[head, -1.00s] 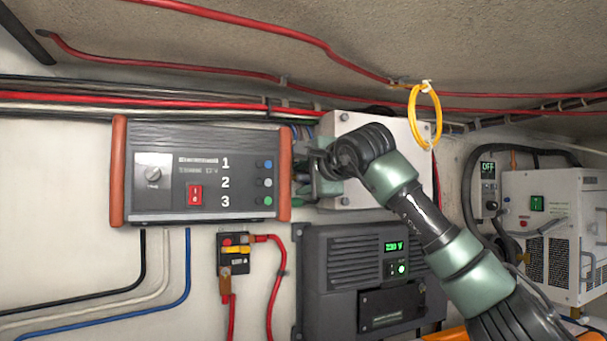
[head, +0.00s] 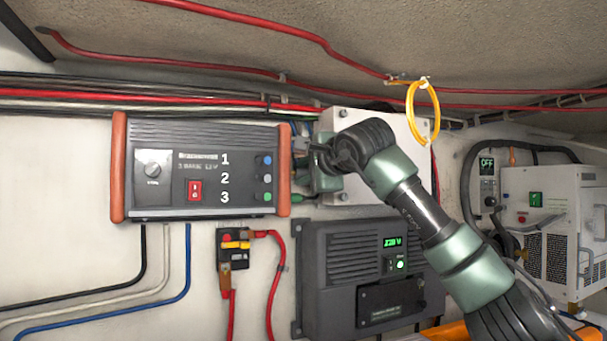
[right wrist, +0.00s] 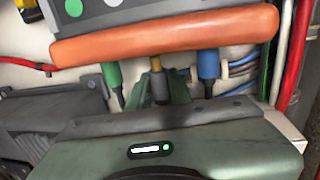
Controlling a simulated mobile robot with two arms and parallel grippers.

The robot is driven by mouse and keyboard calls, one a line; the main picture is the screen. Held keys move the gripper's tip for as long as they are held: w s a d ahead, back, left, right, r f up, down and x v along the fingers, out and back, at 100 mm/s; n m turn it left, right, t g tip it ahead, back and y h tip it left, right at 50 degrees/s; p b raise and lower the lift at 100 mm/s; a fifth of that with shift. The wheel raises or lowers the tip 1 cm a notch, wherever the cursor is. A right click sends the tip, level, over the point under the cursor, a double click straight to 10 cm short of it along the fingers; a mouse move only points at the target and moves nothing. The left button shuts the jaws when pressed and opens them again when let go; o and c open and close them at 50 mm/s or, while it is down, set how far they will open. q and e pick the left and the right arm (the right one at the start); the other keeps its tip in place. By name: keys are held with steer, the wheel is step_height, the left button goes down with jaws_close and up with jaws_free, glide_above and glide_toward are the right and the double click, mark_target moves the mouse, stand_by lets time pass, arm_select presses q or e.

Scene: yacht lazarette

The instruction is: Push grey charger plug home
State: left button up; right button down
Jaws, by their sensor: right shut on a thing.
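The charger (head: 190,172) is a dark box with orange end caps on the wall, with blue, grey and green sockets numbered 1, 2 and 3. In the right wrist view, the grey plug (right wrist: 160,88) sits between the green plug (right wrist: 112,77) and the blue plug (right wrist: 208,68). A brass-coloured length shows between the grey plug's body and the charger's orange cap. My right gripper (head: 302,174) is shut on the grey plug, beside the charger's right end; the wrist view shows its fingers (right wrist: 160,92) around it. My left gripper is not in view.
A pale box (head: 395,122) is behind my right gripper. Below are a dark unit (head: 340,260) with a green display and a small breaker (head: 233,248) with red cables. A yellow loop (head: 434,118) hangs near my right forearm. Cables run along the wall above.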

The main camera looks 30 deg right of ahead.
steer(key=shift+a+r, duration=0.1)
stand_by(0.8)
steer(key=shift+a, duration=1.15)
steer(key=c, duration=1.5)
jaws_free()
steer(key=shift+o, duration=1.1)
steer(key=shift+w, duration=0.15)
steer(key=shift+a, duration=0.15)
steer(key=s+r+b, duration=0.1)
steer(key=s+b, duration=0.2)
steer(key=s, duration=0.4)
steer(key=shift+s+a, duration=0.2)
steer(key=shift+s, duration=0.1)
